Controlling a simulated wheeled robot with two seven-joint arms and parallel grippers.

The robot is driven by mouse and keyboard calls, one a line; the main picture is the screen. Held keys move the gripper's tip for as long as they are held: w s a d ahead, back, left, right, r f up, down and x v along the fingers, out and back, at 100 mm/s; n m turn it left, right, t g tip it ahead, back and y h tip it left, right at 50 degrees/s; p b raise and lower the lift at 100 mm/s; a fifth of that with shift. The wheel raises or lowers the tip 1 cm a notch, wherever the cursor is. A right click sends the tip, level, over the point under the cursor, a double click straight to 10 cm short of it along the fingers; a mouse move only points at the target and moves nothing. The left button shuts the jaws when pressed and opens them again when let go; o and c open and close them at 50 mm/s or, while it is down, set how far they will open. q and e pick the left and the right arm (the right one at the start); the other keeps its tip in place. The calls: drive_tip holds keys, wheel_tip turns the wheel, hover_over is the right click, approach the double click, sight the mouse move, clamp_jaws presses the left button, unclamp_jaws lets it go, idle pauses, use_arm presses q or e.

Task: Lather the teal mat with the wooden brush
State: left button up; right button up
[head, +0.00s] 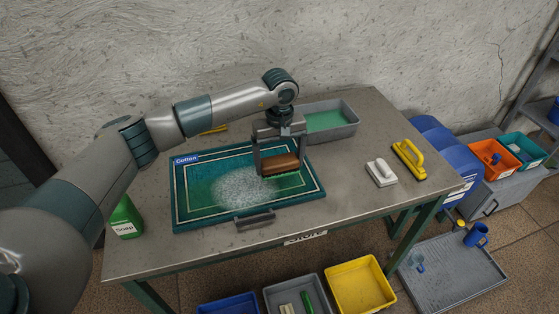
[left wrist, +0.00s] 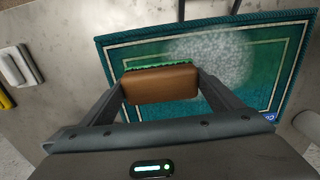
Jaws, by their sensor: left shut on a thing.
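The teal mat (head: 188,214) lies flat on the grey table, with pale border lines and a blue "Cotton" label at its far left corner. A white speckled patch of lather (head: 243,187) covers its middle; the right side looks bare teal. My left gripper (head: 279,166) is shut on the wooden brush (head: 281,163), a brown block with green bristles facing down. The brush is over the mat's right part, right of the lather. In the left wrist view the brush (left wrist: 160,84) sits between the fingers. Whether its bristles touch the mat is unclear. My right gripper is not in view.
A grey tray with green content (head: 330,121) stands behind the mat. A green bottle (head: 125,217) stands left. A dark grey bar (head: 255,220) lies at the mat's front edge.

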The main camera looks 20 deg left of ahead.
use_arm(q)
wheel_tip(320, 180, down, 2)
drive_tip(key=shift+f+b, duration=0.45)
drive_tip(key=shift+f, duration=0.85)
drive_tip(key=shift+f+b, duration=0.65)
drive_tip(key=shift+b, duration=0.15)
drive_tip(key=shift+w+d+f+b, duration=0.1)
drive_tip(key=shift+w+d+b, duration=0.1)
drive_tip(key=shift+d+b, duration=0.15)
drive_tip(key=shift+w+d+b, duration=0.8)
drive_tip(key=shift+d+b, duration=0.3)
drive_tip(key=shift+b, duration=0.1)
drive_tip(key=shift+w+a, duration=0.1)
drive_tip(key=shift+a, duration=0.05)
